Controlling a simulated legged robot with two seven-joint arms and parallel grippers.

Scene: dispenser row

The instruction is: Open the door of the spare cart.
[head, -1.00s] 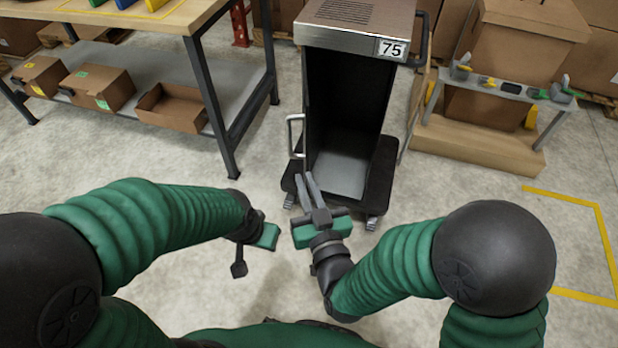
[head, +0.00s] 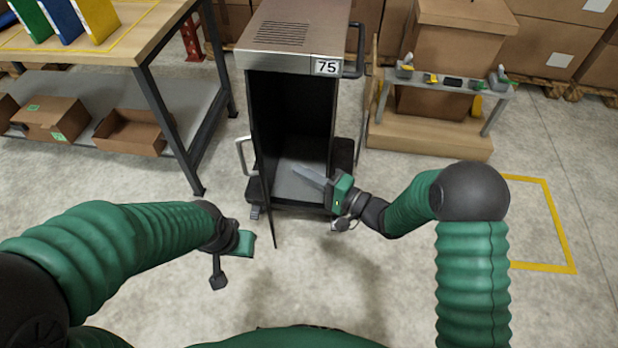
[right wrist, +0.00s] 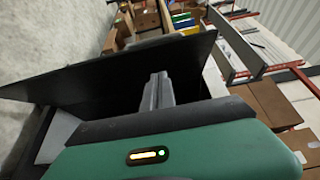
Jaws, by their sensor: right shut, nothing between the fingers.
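The cart (head: 290,62), labelled 75, stands ahead with its front open and a dark, empty-looking inside. Its dark door (head: 266,205) stands open at the left side, seen nearly edge-on and pointing toward me. A metal handle (head: 240,155) shows on the left, outer side. My right gripper (head: 297,170) is shut and empty, in front of the opening, right of the door, fingers pointing left toward its inner side. In the right wrist view the fingers (right wrist: 158,92) point at the dark door panel (right wrist: 100,78); contact cannot be told. My left gripper (head: 244,243) hangs low at left; its fingers are hidden.
A workbench (head: 150,48) with colored binders and a lower shelf of boxes stands left of the cart. A small wooden stand (head: 430,137) with tools on its upper shelf is at the right. Bare floor and a yellow floor outline (head: 548,215) lie at the front right.

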